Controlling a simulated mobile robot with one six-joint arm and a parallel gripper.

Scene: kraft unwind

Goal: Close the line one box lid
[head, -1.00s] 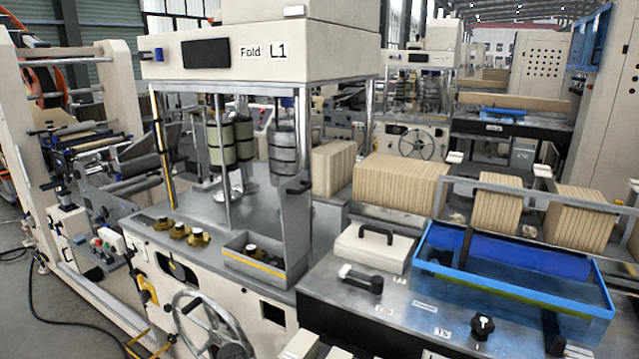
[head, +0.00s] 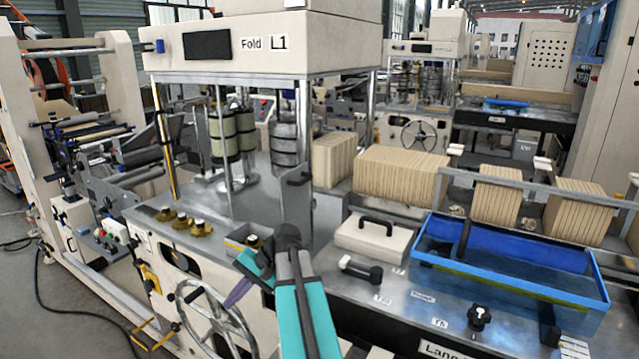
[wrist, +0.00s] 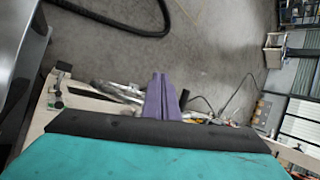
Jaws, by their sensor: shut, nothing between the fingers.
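On the Fold L1 machine, a small grey box (head: 236,247) with a yellow stripe holds brass-coloured parts. An upright grey panel (head: 297,205) with a dark handle stands at its right side and looks like its lid, swung open. My arm hides much of the box's front and right. My gripper (head: 234,299) has purple fingers, shut and empty, pointing down and left in front of the machine near the handwheel. In the wrist view the fingers (wrist: 160,88) are together over the floor; the box and lid are not recognisable there.
A spoked handwheel (head: 215,325) is close to my fingers. Right of the box are a white block with a black handle (head: 375,238), a black-and-white lever (head: 360,268) and a blue tray (head: 510,280). Steel posts (head: 303,130) rise behind the box.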

